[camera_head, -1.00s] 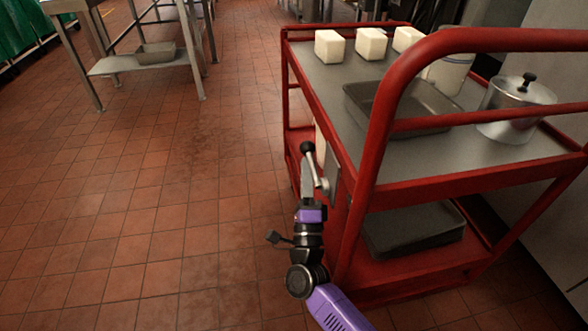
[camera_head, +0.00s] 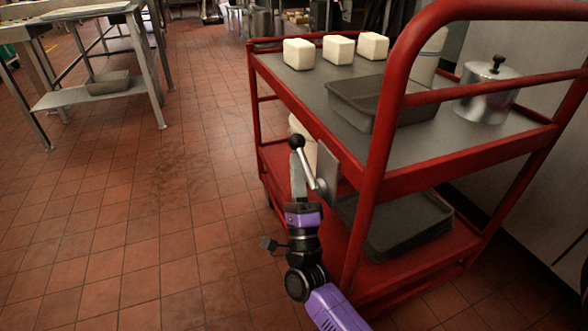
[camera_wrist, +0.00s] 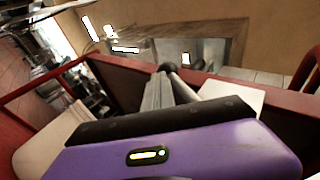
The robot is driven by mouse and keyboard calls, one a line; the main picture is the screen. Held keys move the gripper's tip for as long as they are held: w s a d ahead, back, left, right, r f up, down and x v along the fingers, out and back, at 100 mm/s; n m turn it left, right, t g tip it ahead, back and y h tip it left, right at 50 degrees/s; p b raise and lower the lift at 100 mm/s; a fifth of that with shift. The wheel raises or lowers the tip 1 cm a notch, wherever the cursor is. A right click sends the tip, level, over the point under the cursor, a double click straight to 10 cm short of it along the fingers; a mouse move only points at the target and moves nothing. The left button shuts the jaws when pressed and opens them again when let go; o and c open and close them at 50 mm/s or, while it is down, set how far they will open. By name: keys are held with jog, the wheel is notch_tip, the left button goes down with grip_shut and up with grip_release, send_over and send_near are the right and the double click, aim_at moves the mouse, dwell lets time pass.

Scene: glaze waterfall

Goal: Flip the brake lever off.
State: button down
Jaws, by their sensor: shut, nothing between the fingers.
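The brake lever (camera_head: 308,168) is a chrome bar with a black ball knob, mounted on a grey plate (camera_head: 327,170) at the left side of the red cart (camera_head: 372,190). It tilts up and left from its pivot, and the knob is at its top end. My gripper (camera_head: 297,158) is shut and empty, pointing up just left of the bar, with its tips close under the knob. In the wrist view, the gripper's grey fingers (camera_wrist: 157,92) lie beside the lever (camera_wrist: 182,88), with the knob just beyond the tips. I cannot tell whether they touch.
The cart top holds several white blocks (camera_head: 339,48), a grey tray (camera_head: 350,98) and a lidded metal pot (camera_head: 487,92). Dark trays (camera_head: 405,228) lie on its lower shelf. A steel table (camera_head: 95,90) stands at the far left. The tiled floor left of the cart is clear.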

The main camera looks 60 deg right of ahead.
notch_tip(320, 180, down, 14)
jog(key=a, duration=0.2)
jog(key=shift+a+r, duration=0.15)
jog(key=shift+a, duration=0.25)
dwell(0.6)
